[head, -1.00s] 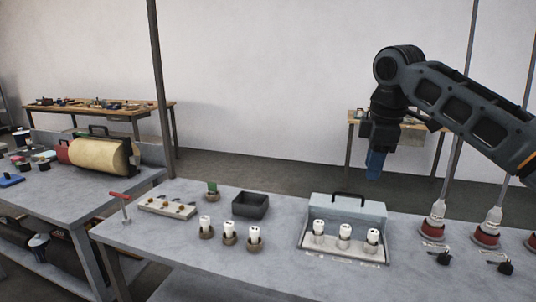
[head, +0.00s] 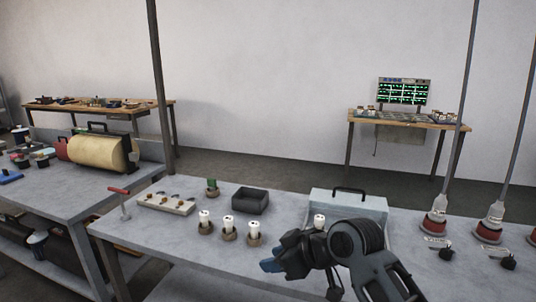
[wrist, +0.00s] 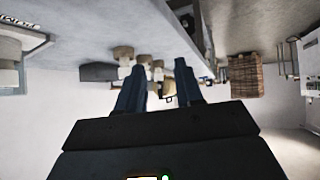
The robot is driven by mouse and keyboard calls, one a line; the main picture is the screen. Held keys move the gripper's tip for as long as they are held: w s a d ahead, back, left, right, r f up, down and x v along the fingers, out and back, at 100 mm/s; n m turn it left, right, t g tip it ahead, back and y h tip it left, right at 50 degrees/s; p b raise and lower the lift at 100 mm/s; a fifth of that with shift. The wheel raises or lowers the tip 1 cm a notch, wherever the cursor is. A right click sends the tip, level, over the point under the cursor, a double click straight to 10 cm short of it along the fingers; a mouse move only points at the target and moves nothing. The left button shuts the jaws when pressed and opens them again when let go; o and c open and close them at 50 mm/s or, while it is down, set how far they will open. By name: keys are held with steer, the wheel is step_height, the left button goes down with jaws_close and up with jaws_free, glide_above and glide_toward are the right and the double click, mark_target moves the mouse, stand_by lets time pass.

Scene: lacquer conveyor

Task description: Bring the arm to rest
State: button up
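My arm is folded low at the front right of the head view, with my gripper (head: 270,265) pointing left above the near edge of the grey bench (head: 180,252). In the wrist view, my gripper's two blue fingers (wrist: 158,76) are apart, with a gap between them. I see nothing held; the small objects in the gap look to be farther off on the bench. One white-topped piece (head: 320,221) in the case shows above my wrist.
Several white pieces in brown holders (head: 228,235) stand left of my gripper. Behind them are a black tray (head: 250,199) and a pale block (head: 166,204). Red-based stands (head: 434,226) rise on the right. A lit panel (head: 404,92) stands on the far table.

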steer(key=s+a+f+m+t+b, duration=0.15)
steer(key=s+f+m+t, duration=0.3)
steer(key=s+f, duration=0.45)
steer(key=s+d+f+m+t+h, duration=0.1)
steer(key=s+d+f+m+h, duration=0.2)
steer(key=s, duration=0.6)
steer(key=s+d+f+m+t, duration=0.1)
steer(key=s+d+m, duration=0.25)
steer(key=s, duration=0.55)
steer(key=s+d+r+h, duration=0.1)
steer(key=s+d+r, duration=0.2)
steer(key=s+d, duration=0.2)
steer(key=s+d+r+t+h+b, duration=0.1)
steer(key=s+d+r+h, duration=0.1)
steer(key=s, duration=0.8)
steer(key=s+d+r+t+h+b, duration=0.1)
steer(key=s+d+r, duration=0.4)
steer(key=s+d, duration=0.2)
steer(key=shift+s+d+h, duration=0.3)
steer(key=shift+s, duration=0.3)
